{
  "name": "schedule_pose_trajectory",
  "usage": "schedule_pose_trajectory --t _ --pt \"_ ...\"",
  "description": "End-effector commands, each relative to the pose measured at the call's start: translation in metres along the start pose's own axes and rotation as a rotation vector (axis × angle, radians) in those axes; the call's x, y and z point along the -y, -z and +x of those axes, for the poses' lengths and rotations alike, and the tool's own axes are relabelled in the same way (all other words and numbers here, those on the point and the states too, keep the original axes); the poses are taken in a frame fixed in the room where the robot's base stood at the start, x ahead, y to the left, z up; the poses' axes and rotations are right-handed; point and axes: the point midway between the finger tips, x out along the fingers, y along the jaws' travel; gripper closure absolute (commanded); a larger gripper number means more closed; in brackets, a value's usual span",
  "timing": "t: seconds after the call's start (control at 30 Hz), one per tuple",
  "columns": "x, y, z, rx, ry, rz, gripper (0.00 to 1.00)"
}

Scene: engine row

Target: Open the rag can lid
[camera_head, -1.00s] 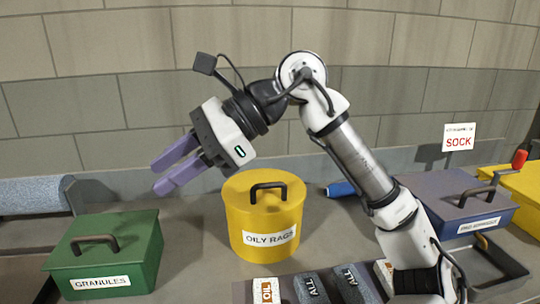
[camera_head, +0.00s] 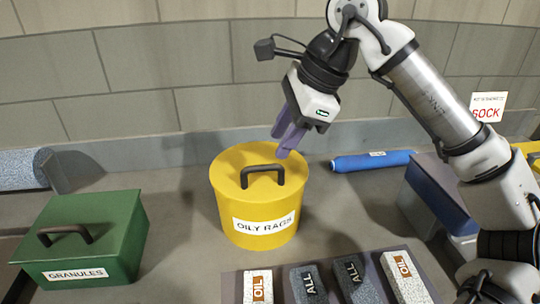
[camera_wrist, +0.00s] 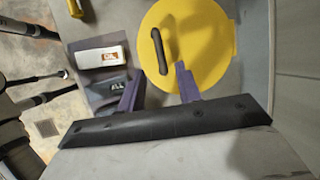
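The yellow rag can (camera_head: 228,210), labelled OILY RAGS, stands upright on the bench in the middle of the head view. Its round yellow lid (camera_head: 233,165) is on, with a dark arched handle (camera_head: 262,172) on top. My gripper (camera_head: 281,146) is above and behind the lid's right side, apart from the handle, with its purple fingers pointing down. In the wrist view the fingers (camera_wrist: 158,71) are spread with nothing between them. The lid (camera_wrist: 212,45) and handle (camera_wrist: 157,50) show beyond the fingertips.
A green GRANULES box (camera_head: 95,245) stands left of the can. A tray (camera_head: 232,285) of labelled packs is in front. A blue roll (camera_head: 372,161) lies to the right, near a dark blue box (camera_head: 440,195). A wall rises behind the bench.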

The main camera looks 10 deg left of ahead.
Motion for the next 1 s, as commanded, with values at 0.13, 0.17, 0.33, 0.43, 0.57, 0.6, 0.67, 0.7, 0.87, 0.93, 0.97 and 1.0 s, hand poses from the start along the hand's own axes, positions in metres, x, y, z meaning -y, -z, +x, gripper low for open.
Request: schedule_pose_trajectory --t 0.13,0.17,0.33,0.43,0.57,0.6,0.67,0.7,0.87,0.93,0.97,1.0 --pt "-0.001 0.0 0.028 0.002 -0.002 -0.002 0.66" --pt "-0.001 -0.001 0.033 0.002 -0.003 -0.002 0.66" --pt "0.0 0.0 0.052 0.001 -0.002 -0.001 0.66" --pt "0.0 0.0 0.057 0.001 0.0 0.0 0.66" --pt "0.0 -0.001 0.059 0.001 0.001 0.0 0.66" --pt "0.0 -0.001 0.059 0.001 0.001 0.0 0.66" --pt "0.0 -0.001 0.059 0.001 0.001 0.0 0.66" --pt "0.0 -0.001 0.059 0.001 0.001 0.0 0.66" --pt "0.0 -0.001 0.059 0.001 0.0 0.0 0.84" --pt "0.0 -0.001 0.059 0.001 0.0 0.0 0.93" --pt "0.0 -0.001 0.059 0.001 0.0 0.0 0.97" --pt "0.0 -0.001 0.059 0.001 0.0 0.0 1.0"
